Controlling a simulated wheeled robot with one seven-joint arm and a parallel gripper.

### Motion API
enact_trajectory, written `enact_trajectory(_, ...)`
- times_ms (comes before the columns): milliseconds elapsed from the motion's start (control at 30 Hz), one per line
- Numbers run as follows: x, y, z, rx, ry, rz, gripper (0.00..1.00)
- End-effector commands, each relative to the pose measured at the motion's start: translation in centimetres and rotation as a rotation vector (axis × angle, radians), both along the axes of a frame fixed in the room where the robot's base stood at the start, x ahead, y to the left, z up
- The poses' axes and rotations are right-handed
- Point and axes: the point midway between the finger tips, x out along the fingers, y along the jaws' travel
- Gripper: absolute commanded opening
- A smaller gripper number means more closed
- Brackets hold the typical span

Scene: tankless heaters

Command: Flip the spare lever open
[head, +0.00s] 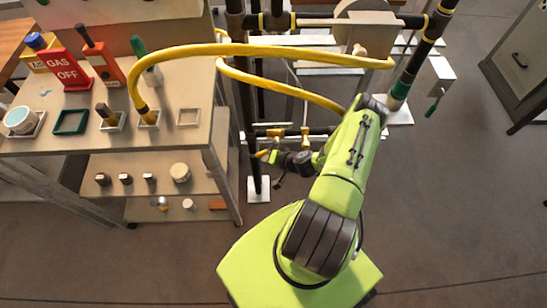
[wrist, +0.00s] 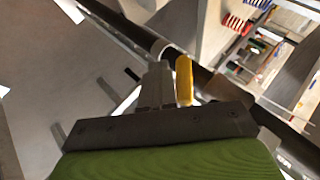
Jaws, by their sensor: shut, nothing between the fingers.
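A short yellow lever (head: 261,154) shows at the tip of my gripper (head: 274,157) in the head view, low on the pipe rack. No label shows, so I cannot tell for certain that it is the spare lever. In the wrist view the yellow lever (wrist: 184,80) stands just right of my shut fingers (wrist: 157,84), beside a dark pipe (wrist: 210,82). The fingers are together and hold nothing. I cannot tell whether they touch the lever. The lever's pivot is hidden behind my gripper.
A yellow hose (head: 250,50) arches over from the workbench (head: 210,85) to the rack. Brass valve fittings (head: 305,137) sit on the low pipe beside my gripper. Open floor (head: 455,200) lies right of my base.

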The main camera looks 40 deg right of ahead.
Motion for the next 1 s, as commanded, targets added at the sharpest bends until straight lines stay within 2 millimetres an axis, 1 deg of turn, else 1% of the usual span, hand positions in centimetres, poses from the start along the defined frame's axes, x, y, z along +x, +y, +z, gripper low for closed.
enact_trajectory(100,0.4,0.6,0.5,0.004,-0.003,0.003,0.0)
enact_trajectory(400,1.1,1.5,1.4,0.001,-0.003,0.002,0.0)
enact_trajectory(633,1.4,1.8,2.1,0.118,-0.083,-0.002,0.0)
enact_trajectory(1000,1.6,2.2,2.8,0.114,-0.082,0.0,0.0)
